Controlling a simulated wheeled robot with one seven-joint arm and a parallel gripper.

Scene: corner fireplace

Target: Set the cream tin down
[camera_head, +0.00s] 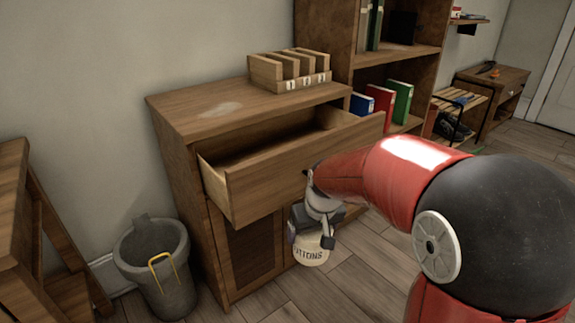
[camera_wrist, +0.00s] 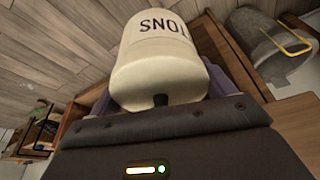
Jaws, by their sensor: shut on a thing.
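The cream tin (camera_head: 311,251) hangs in my gripper (camera_head: 312,226) in front of the wooden cabinet, below the level of its open drawer. Dark letters ending in "TTONS" show on its side. In the wrist view the tin (camera_wrist: 160,65) fills the upper middle, with the lettering upside down. My gripper (camera_wrist: 160,101) is shut on it. The fingertips are largely hidden behind the tin in the wrist view. The tin is apart from the floor.
The wooden cabinet (camera_head: 182,185) has its top drawer (camera_head: 265,180) pulled out. A wooden sorter (camera_head: 290,70) stands on the cabinet top, whose left part is clear. A grey bin (camera_head: 153,262) stands left of it. A shelf (camera_head: 400,60) with binders stands behind. Plank floor is free in front.

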